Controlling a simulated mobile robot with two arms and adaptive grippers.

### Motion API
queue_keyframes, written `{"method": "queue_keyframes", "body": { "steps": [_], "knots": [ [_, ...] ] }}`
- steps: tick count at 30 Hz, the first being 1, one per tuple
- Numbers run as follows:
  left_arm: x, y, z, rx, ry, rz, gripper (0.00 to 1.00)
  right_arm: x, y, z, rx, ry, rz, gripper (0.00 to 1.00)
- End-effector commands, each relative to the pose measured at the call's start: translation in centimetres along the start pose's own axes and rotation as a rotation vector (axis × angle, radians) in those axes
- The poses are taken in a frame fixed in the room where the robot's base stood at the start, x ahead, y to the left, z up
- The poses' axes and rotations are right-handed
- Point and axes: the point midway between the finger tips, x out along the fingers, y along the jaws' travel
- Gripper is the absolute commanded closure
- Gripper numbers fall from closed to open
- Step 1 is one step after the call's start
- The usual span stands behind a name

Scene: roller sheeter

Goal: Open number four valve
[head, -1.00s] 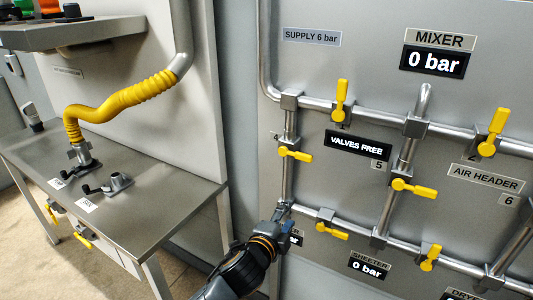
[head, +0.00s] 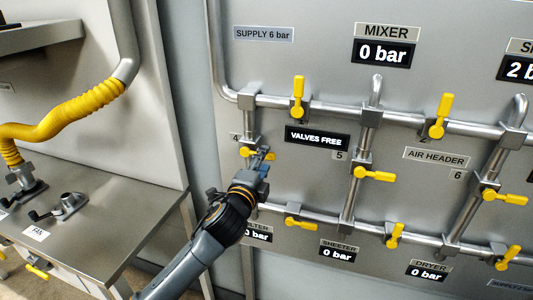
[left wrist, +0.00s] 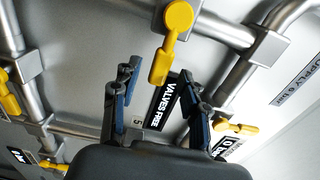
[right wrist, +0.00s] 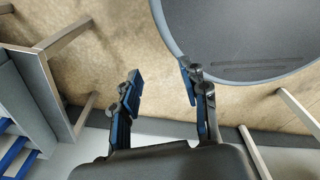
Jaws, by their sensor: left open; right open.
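The number four valve has a yellow handle (head: 246,152) on the panel's left vertical pipe, beside the label 4. Its handle points right, across the pipe, and my left gripper partly hides it. In the left wrist view the handle (left wrist: 173,42) hangs down from the top, its tip close to the gap between the fingers. My left gripper (head: 266,157) is open at this handle and holds nothing; whether it touches is unclear. It also shows in the left wrist view (left wrist: 160,82). My right gripper (right wrist: 165,80) is open and empty over the floor, outside the head view.
Other yellow valves stand close by, one above (head: 298,97) and one below (head: 293,222). The VALVES FREE sign (head: 317,138) is right of the gripper. A metal table (head: 110,235) with a yellow hose (head: 60,115) stands left. A round dark object (right wrist: 235,40) lies near the right gripper.

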Motion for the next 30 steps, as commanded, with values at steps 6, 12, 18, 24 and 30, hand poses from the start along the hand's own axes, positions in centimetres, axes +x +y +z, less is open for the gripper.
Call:
{"method": "queue_keyframes", "body": {
  "steps": [6,12,18,24,30],
  "knots": [
    [2.5,-0.1,0.0,-0.001,-0.001,0.0,0.56,-0.4,-0.8,-0.3,0.001,0.005,-0.01,0.56],
    [3.3,0.0,0.0,-0.002,0.001,0.0,0.56,-0.5,-1.2,-0.6,0.002,0.008,-0.014,0.56],
    [3.4,0.0,0.0,-0.002,0.001,0.0,0.56,-0.5,-1.0,-0.6,0.001,0.009,-0.013,0.56],
    [3.3,0.0,0.0,-0.001,0.0,0.0,0.84,-0.5,-0.6,-0.6,0.0,0.008,-0.007,0.56],
    [3.3,0.0,0.0,-0.001,0.0,0.0,1.0,-0.5,-0.3,-0.5,0.001,0.007,-0.004,0.56]
  ]
}}
